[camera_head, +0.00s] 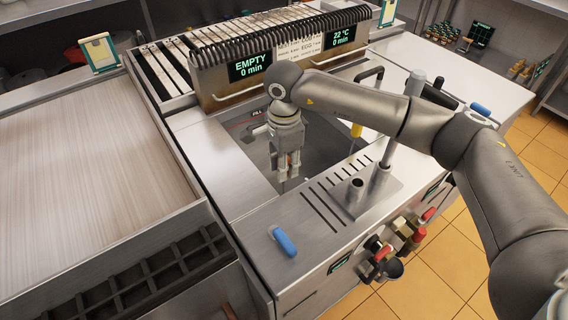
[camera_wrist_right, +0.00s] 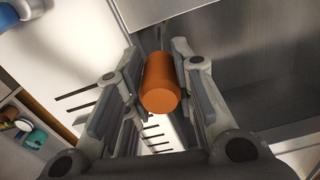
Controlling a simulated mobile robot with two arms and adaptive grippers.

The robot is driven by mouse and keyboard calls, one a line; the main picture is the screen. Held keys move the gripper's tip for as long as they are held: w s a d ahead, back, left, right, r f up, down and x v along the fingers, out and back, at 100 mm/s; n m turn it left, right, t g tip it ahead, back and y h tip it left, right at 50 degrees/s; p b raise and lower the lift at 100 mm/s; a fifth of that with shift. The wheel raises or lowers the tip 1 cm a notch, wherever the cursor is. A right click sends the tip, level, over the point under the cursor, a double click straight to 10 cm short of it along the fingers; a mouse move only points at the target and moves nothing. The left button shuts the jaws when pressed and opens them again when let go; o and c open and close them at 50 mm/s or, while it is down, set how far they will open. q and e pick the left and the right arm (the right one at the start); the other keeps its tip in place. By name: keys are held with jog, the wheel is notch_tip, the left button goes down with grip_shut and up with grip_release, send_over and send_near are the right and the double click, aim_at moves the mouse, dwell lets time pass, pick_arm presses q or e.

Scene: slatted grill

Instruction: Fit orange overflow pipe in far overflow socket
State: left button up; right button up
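My right gripper (camera_head: 288,172) points down over the sunken basin (camera_head: 258,150) of the steel counter. In the right wrist view the orange overflow pipe (camera_wrist_right: 161,84) lies between its two fingers (camera_wrist_right: 160,75), which close on its sides. The pipe's round near end faces the wrist camera; its far end is hidden. In the head view the fingers mostly hide the pipe. I cannot make out the far overflow socket; the gripper and arm cover part of the basin. My left gripper is not in view.
A slatted grill (camera_head: 205,42) with two displays stands behind the basin. Steel posts (camera_head: 383,172) and a short dark-topped tube (camera_head: 356,183) rise right of the gripper. A blue handle (camera_head: 284,242) lies in front. A flat plate (camera_head: 90,170) fills the left.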

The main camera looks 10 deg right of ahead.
jog(key=o, duration=0.5)
notch_tip(320, 180, up, 12)
jog(key=shift+r, duration=0.1)
dwell(0.4)
dwell(0.3)
